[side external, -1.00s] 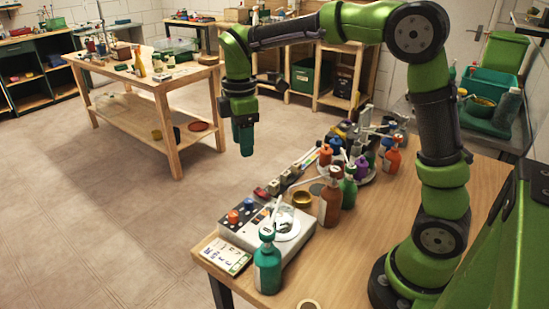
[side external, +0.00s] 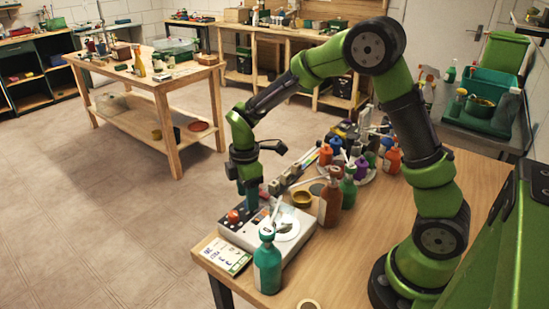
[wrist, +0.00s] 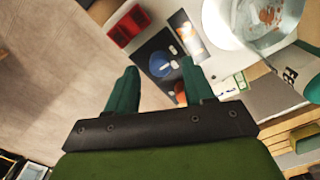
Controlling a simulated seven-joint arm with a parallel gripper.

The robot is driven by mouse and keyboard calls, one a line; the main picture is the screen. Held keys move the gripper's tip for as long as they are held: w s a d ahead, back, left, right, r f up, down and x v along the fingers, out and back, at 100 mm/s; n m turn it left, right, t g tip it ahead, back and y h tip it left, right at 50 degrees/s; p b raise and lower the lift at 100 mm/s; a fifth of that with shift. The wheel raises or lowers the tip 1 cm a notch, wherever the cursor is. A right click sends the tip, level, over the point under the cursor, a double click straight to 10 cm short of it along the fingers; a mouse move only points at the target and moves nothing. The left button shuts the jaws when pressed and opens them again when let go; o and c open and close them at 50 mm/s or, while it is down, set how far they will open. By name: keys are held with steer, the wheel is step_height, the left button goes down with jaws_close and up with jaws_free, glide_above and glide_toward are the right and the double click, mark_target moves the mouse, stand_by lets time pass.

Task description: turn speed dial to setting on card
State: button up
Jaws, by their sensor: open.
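A white device (side external: 262,243) stands at the front left corner of the bench. Its dark panel carries an orange knob (side external: 234,216) and a blue knob, seen in the wrist view (wrist: 163,64). I cannot tell by label which is the speed dial. The card (side external: 229,256) lies beside the device at the bench edge; its print is too small to read. My gripper (side external: 252,202) points down over the panel and hides the blue knob in the side view. In the wrist view my open gripper (wrist: 158,66) has its fingers either side of the blue knob; contact is not visible.
A round white plate with a clear vessel (wrist: 270,18) sits on the device, close to the panel. A teal bottle (side external: 267,266) stands in front of the device, a brown bottle (side external: 330,205) behind.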

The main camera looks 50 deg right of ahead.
steer(key=shift+f, duration=0.75)
jaws_close()
